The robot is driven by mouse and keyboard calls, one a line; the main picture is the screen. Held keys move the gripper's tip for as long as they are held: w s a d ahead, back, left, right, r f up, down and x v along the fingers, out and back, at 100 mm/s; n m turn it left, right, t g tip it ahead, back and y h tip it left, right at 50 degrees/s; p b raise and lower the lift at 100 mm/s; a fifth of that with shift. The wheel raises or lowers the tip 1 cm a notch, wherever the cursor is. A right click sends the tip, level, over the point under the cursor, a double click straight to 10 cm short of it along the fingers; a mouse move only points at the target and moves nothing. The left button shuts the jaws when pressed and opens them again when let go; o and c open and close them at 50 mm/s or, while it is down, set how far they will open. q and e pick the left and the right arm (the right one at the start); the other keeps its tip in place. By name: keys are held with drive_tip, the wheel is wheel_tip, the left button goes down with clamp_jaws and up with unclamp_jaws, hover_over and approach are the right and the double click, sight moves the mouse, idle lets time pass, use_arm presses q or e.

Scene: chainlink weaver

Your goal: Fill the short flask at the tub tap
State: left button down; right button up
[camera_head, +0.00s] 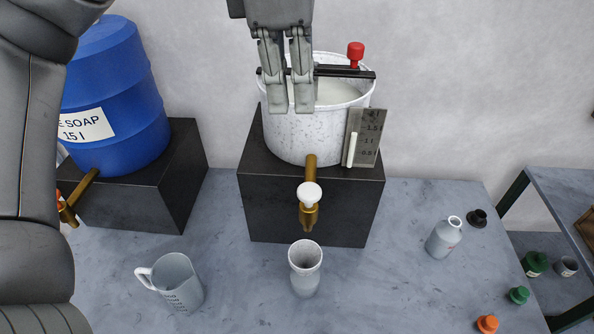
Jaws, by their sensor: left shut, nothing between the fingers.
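The white speckled tub (290,140) stands on a black block (310,210), with its brass tap (309,215) and white knob (309,194) at the front. A speckled grey, open-topped vessel (305,258) stands upright on the table just below the tap spout. A small grey bottle (444,238) with an open neck stands at the right; I cannot tell for certain which of the two is the short flask. My left gripper (290,107) points down in front of the tub's rim, shut and empty, hiding part of the rim. My right gripper is not in view.
A blue soap drum (115,100) with a tap stands on another black block (165,190) at the left. A measuring jug (178,282) stands front left. A black cap (477,218), orange cap (487,323) and green cap (518,295) lie right. A gauge plate (368,138) is on the tub.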

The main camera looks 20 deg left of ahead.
use_arm(q)
drive_tip(key=shift+s+r, duration=0.1)
drive_tip(key=p, duration=0.5)
approach(309, 197)
wheel_tip(309, 197, down, 7)
drive_tip(key=a, duration=0.2)
drive_tip(key=shift+w+d, duration=0.25)
drive_tip(key=shift+w, duration=0.25)
wheel_tip(309, 197, down, 2)
drive_tip(key=b, duration=0.3)
drive_tip(key=shift+s+b, duration=0.15)
drive_tip(key=shift+b, duration=0.25)
drive_tip(key=shift+s+f, duration=0.1)
drive_tip(key=shift+f, duration=0.15)
idle(5.0)
